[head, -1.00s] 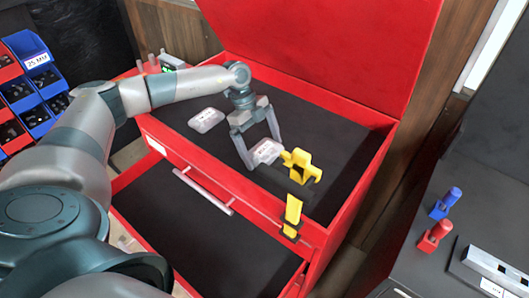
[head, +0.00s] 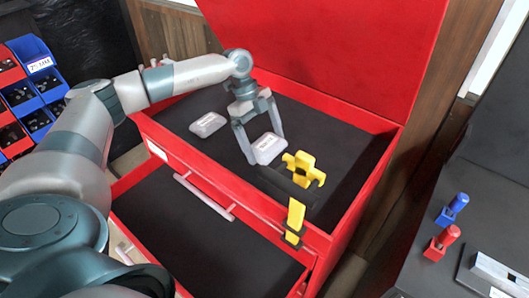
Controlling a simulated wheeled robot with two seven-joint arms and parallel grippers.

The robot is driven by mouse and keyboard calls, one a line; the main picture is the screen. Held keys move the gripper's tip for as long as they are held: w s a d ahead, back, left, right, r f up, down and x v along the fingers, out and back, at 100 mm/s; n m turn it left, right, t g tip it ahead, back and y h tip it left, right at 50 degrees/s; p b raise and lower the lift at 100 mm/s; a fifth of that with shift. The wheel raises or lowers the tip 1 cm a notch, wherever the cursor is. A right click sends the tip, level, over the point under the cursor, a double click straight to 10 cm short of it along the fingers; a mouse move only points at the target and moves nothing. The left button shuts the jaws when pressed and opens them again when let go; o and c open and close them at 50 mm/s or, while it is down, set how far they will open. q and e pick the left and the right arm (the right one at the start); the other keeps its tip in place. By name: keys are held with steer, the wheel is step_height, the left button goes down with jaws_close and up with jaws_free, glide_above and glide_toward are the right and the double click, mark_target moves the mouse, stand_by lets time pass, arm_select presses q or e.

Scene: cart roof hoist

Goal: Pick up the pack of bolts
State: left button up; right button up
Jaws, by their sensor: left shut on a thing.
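A clear pack with a white label (head: 268,149) is in the red cart's top compartment (head: 345,190), to the left of a yellow and black tool. My left gripper (head: 263,150) is shut on this pack, with one finger on each side of it. A second similar clear pack (head: 208,125) lies on the black liner to the left of the gripper. The contents of both packs are too small to make out. My right gripper is not in view.
The yellow tool (head: 302,168) is close to the held pack. A yellow clamp-like piece (head: 294,222) sits at the front rim. The open red lid (head: 330,50) rises behind. An open lower drawer (head: 200,240) is in front. Blue and red bins (head: 40,85) stand left.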

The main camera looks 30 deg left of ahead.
mark_target(272, 149)
arm_select(q)
steer(key=s+d+r+b, duration=0.3)
steer(key=s+d+r, duration=0.3)
steer(key=s+d, duration=0.2)
steer(key=shift+d+r, duration=0.3)
steer(key=shift+r, duration=0.1)
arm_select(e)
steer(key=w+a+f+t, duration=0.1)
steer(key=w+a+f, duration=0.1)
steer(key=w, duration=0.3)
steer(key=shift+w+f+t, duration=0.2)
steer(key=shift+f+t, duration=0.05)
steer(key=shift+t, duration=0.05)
arm_select(q)
steer(key=shift+w, duration=0.1)
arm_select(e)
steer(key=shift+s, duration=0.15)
